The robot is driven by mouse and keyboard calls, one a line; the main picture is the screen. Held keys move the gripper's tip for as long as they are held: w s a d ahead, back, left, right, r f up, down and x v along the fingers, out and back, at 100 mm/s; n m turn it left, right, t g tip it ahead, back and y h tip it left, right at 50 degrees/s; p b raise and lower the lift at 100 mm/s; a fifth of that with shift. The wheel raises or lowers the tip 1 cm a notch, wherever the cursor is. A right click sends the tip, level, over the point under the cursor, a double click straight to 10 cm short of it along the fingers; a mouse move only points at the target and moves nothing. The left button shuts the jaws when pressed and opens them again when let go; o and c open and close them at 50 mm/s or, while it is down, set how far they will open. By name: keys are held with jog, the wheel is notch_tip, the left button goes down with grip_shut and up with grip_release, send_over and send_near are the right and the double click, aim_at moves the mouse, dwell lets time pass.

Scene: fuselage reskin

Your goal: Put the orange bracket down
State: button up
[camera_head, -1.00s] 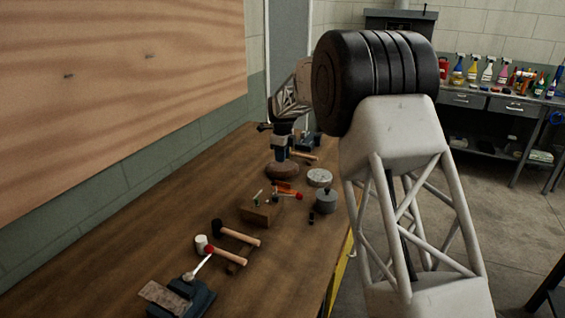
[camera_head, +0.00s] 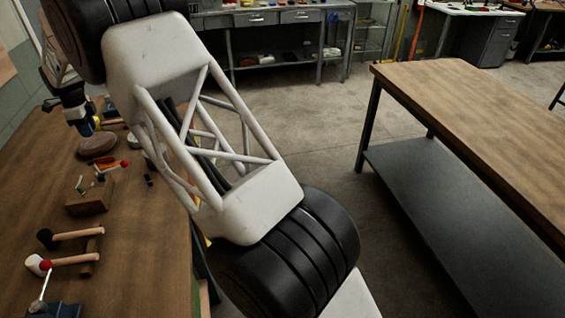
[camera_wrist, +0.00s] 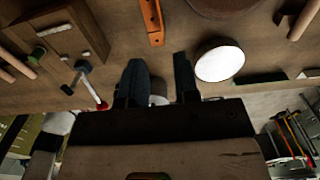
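The orange bracket (camera_wrist: 152,22) lies on the wooden workbench (camera_head: 150,240), just beyond my fingertips at the top of the wrist view. In the head view it is a small orange piece (camera_head: 104,169) beside a wooden block. My gripper (camera_wrist: 160,68) has its two dark fingers apart, with clear space between them. Nothing is held between the fingers; the bracket's near end is ahead of them.
A white disc (camera_wrist: 220,62) lies right of my fingers. A wooden block (camera_wrist: 62,32) and a red-knobbed tool (camera_wrist: 82,80) are at the left. Mallets (camera_head: 75,235) lie nearer on the bench. A second table (camera_head: 480,110) stands right, across open floor.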

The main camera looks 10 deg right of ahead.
jog(key=s+d+r+n, duration=0.25)
jog(key=d+r, duration=0.35)
jog(key=d, duration=0.4)
jog(key=s+d+r+n, duration=0.25)
jog(key=d+r, duration=0.35)
jog(key=d, duration=0.4)
jog(key=s+d+r+n+t, duration=0.15)
jog(key=s+d+r, duration=0.25)
jog(key=s+d, duration=0.4)
jog(key=s+d+r+n, duration=0.25)
jog(key=s+d, duration=0.35)
jog(key=d, duration=0.4)
jog(key=s+d+n, duration=0.4)
jog(key=s+d, duration=1)
jog(key=s, duration=0.3)
jog(key=s+d+f+n, duration=0.2)
jog(key=s+d+f, duration=0.1)
jog(key=s, duration=0.6)
jog(key=s+d+f+n+t, duration=0.1)
jog(key=s+d, duration=0.4)
jog(key=s, duration=0.5)
notch_tip(320, 180, down, 2)
jog(key=shift+f+n, duration=0.1)
jog(key=shift+n, duration=0.8)
